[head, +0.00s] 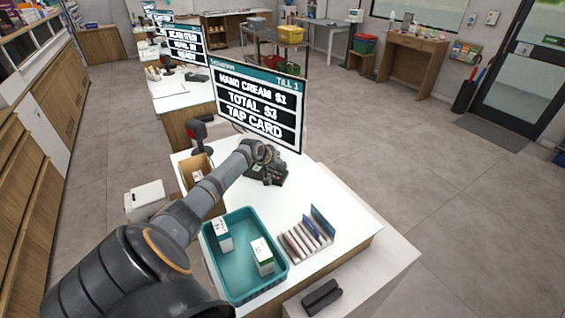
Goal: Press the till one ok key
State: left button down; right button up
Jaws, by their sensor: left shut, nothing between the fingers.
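The till one screen (258,110) stands on the near white counter and reads "TILL 1", "HAND CREAM", a total and "TAP CARD". A dark keypad terminal (278,176) sits on the counter below it. My left arm reaches in from the lower left, and my left gripper (268,165) is at the terminal, shut and empty. The gripper covers part of the terminal. The ok key cannot be made out, and I cannot tell whether the fingertips touch any key. My right gripper is not in view.
A teal tray (209,243) with white boxes (262,256) stands on the near counter beside a card rack (305,238). A brown box (187,166) and a red-and-black scanner (197,132) are left of the terminal. The counter's right part (345,205) is clear.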

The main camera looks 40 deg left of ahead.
pick_arm(q)
jog(key=shift+f, duration=0.25)
dwell(0.3)
jog(key=shift+r, duration=0.1)
jog(key=shift+d+r+p, duration=0.1)
jog(key=shift+r+p, duration=0.5)
jog(key=shift+p, duration=0.1)
jog(key=shift+r, duration=0.1)
jog(key=r+p, duration=0.5)
jog(key=shift+w+d, duration=0.15)
jog(key=shift+d, duration=0.2)
jog(key=shift+f, duration=0.15)
dwell(0.4)
